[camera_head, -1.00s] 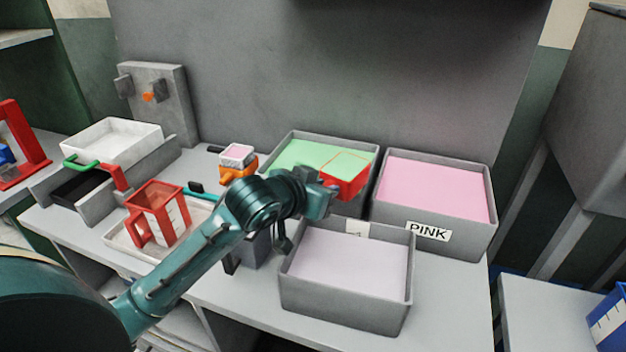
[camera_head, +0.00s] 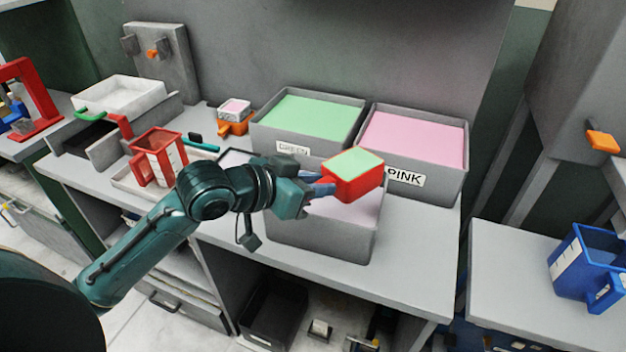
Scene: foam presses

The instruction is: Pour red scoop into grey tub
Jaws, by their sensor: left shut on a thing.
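My left gripper (camera_head: 318,186) is shut on the handle of the red scoop (camera_head: 354,187). The scoop is close to level and full to the rim with light green material. It is held above the front grey bin, whose wall (camera_head: 320,240) shows and which holds pale lilac material. A grey container rim (camera_head: 232,154) shows behind my left arm; most of it is hidden, so I cannot tell if it is the grey tub. My right gripper is not in view.
Grey bins labelled GREEN (camera_head: 293,148) and PINK (camera_head: 405,177) stand behind. A red jug (camera_head: 158,157), a small orange holder (camera_head: 236,125) and a white tray (camera_head: 120,97) are at left. A blue jug (camera_head: 584,268) stands on the right table.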

